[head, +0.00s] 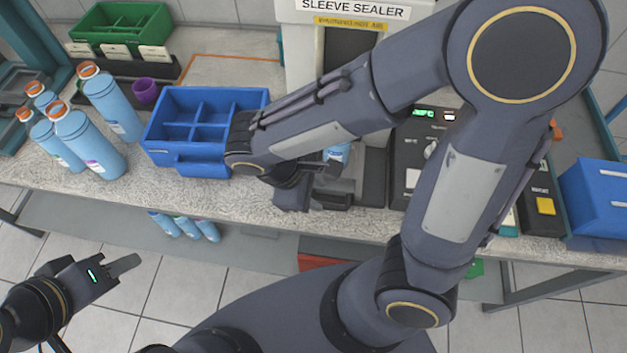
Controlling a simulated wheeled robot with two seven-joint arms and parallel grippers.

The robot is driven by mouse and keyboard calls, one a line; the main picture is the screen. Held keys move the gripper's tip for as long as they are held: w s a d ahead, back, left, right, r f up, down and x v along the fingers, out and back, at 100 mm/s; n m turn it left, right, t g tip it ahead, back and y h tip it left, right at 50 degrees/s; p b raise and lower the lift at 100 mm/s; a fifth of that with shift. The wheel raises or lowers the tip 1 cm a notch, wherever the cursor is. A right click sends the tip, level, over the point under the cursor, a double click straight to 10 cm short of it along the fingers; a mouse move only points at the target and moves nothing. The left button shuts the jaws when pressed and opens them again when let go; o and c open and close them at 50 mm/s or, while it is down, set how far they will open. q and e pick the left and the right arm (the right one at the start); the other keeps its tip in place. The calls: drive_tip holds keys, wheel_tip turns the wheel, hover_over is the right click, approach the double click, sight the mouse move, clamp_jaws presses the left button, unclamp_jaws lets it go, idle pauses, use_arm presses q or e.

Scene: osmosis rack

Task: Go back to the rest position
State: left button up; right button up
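My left gripper (118,266) hangs at the lower left, in front of the bench and over the tiled floor. Only one finger shows clearly, and nothing is seen in it. My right arm reaches across the middle of the view. My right gripper (300,188) is over the front of the bench, just right of the blue divided tray (158,140). Its fingers are mostly hidden by my wrist. A small blue and white object (338,152) shows just behind it, and I cannot tell whether they touch.
Several blue bottles (112,105) stand on the bench at the left. A purple cup (146,91) and a green bin (120,22) are behind. The sleeve sealer (304,45) stands at the back. A blue box (595,200) is at the right. Floor space before the bench's left is open.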

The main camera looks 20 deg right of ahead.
drive_tip(key=s+d+r+m+t+y, duration=0.4)
drive_tip(key=d+r+m+t+y, duration=0.2)
drive_tip(key=m, duration=0.7)
drive_tip(key=shift+s+d+r+y, duration=0.4)
drive_tip(key=shift+d+r+y, duration=0.2)
drive_tip(key=shift+r+y, duration=0.6)
drive_tip(key=shift+f, duration=0.2)
